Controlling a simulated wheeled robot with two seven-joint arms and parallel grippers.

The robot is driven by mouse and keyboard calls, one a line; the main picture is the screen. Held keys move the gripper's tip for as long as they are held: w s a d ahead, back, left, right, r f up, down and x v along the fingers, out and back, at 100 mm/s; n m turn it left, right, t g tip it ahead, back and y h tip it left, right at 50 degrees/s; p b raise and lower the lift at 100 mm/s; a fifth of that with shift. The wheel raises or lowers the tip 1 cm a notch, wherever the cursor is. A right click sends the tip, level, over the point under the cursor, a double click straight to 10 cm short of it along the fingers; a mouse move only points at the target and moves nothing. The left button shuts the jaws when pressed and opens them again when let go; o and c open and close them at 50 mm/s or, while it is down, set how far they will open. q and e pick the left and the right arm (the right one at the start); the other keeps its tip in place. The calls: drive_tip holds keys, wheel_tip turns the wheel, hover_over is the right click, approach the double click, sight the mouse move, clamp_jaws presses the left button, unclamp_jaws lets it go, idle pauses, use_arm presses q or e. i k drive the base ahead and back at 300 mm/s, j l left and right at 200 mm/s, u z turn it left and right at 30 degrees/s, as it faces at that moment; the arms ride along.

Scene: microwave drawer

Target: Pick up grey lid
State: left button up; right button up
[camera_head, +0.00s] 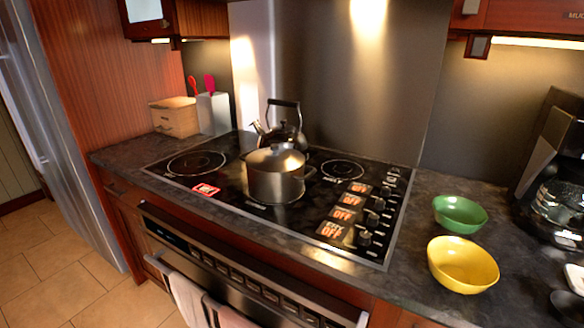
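The pot stands near the front middle of the black cooktop (328,214). Neither of my grippers shows in the camera_head view, so nothing is seen touching the lid.
A dark kettle (285,130) with a raised handle stands close behind the pot. Green (460,213) and yellow (463,265) bowls sit on the right counter beside a coffee maker (556,170). A wooden box (175,117) and white utensil holder (213,112) stand at the back left.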

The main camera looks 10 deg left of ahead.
sight(291, 159)
drive_tip(key=i+j+z, duration=0.2)
drive_tip(key=j+z, duration=0.15)
drive_tip(key=j, duration=0.25)
drive_tip(key=i+j+z, duration=0.2)
drive_tip(key=j, duration=0.15)
drive_tip(key=j+z, duration=0.2)
drive_tip(key=j, duration=0.15)
